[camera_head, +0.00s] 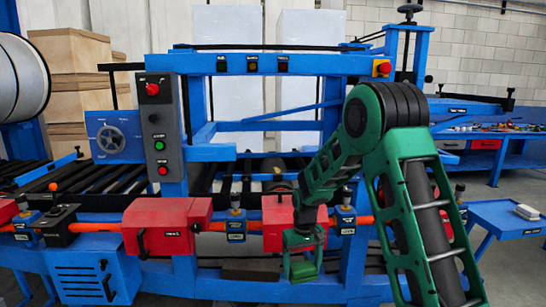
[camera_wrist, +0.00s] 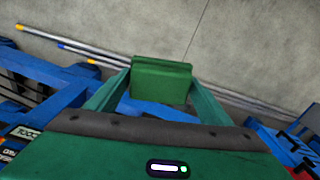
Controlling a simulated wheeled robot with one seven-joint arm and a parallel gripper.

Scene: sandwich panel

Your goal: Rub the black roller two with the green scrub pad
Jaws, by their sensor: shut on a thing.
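The green scrub pad (camera_wrist: 160,82) is a green block held between the two fingers of my gripper (camera_wrist: 161,90) in the wrist view. Black rollers (camera_head: 92,178) lie in a row on the conveyor at left, and more dark rollers (camera_head: 262,172) show inside the frame behind the front rail. I cannot tell which is roller two. The pad is apart from all the rollers seen.
Red boxes (camera_head: 167,226) and an orange pipe (camera_head: 95,227) run along the machine's front. A grey control box (camera_head: 161,133) stands on the left post. A blue side table (camera_head: 498,218) at right bears a pale block (camera_head: 527,212). Rods (camera_wrist: 90,61) lie beyond the pad in the wrist view.

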